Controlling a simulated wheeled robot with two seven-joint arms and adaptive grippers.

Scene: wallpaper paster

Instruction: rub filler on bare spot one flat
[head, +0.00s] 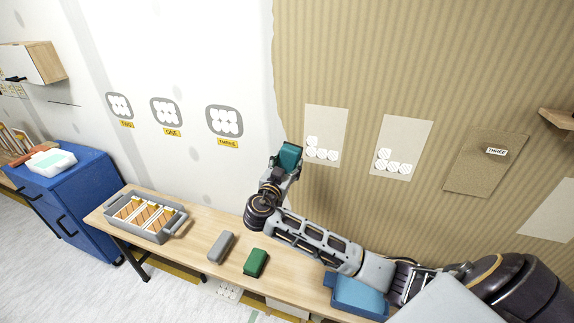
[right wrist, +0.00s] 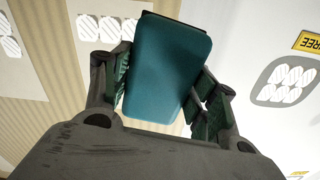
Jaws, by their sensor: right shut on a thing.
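Bare spot one (head: 166,112) is a grey rounded patch with several white filler dabs on the white wall, above the yellow ONE label (head: 172,132). Spot two (head: 119,106) is to its left and spot three (head: 225,121) to its right. My right gripper (head: 287,168) is shut on a teal block (head: 290,155), held up in front of the wall to the right of spot three. The block fills the middle of the right wrist view (right wrist: 168,65), between the fingers, with spot three (right wrist: 284,84) to its right. My left gripper is not in view.
On the wooden table (head: 196,224) are a grey tray (head: 167,228) of striped pieces, a grey block (head: 221,246), a green block (head: 256,263) and a blue container (head: 357,296). A blue cabinet (head: 75,198) stands left. Striped wallpaper with lighter patches covers the right wall.

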